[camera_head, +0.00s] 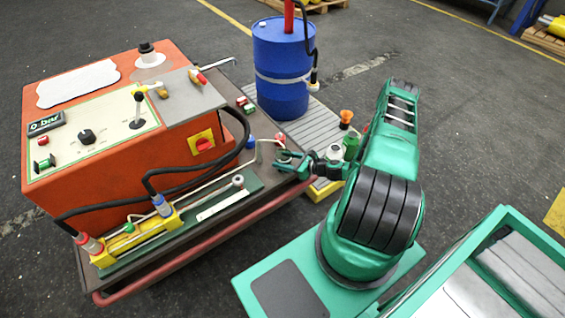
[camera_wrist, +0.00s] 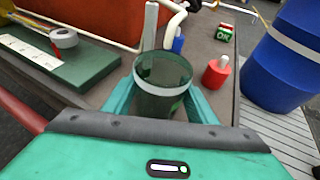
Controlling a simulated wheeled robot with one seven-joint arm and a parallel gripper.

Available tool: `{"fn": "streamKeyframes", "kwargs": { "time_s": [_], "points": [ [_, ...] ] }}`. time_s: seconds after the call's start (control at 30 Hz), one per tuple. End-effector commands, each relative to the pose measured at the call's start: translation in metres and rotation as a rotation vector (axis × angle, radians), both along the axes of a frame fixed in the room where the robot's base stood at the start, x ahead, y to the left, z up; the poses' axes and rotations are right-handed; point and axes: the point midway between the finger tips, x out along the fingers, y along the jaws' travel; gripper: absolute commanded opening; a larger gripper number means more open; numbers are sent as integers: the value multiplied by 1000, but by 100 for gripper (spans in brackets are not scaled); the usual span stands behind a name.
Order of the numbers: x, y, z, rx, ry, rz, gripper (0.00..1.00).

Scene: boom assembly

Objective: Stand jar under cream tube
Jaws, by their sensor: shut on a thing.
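The jar (camera_wrist: 163,100) is a see-through, dark green-grey cup with a pale band near its rim. In the wrist view it stands roughly upright between the fingers of my gripper (camera_wrist: 160,108), which is shut on it. In the head view my gripper (camera_head: 288,161) is at the right edge of the orange machine's cart, and the jar there is small and hard to make out. The cream tube (camera_head: 262,140) runs along the cart and bends up near my gripper. In the wrist view the cream tube (camera_wrist: 173,20) is just beyond the jar; its outlet over the jar is unclear.
A red piece with a white tip (camera_wrist: 217,72) stands right of the jar, with a blue fitting (camera_wrist: 178,45) behind. A blue barrel (camera_head: 281,95) stands on slats beyond the cart. The orange machine (camera_head: 120,180) and green plate (camera_wrist: 85,65) lie to the left.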

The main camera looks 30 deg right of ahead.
Motion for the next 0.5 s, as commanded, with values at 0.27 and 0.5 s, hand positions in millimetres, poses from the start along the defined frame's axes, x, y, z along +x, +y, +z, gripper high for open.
{"fn": "streamKeyframes", "kwargs": {
  "time_s": [0.27,0.5],
  "points": [
    [0,0,-7,1,-2,-1,27],
    [0,0,-9,0,-1,-1,66]
  ]
}}
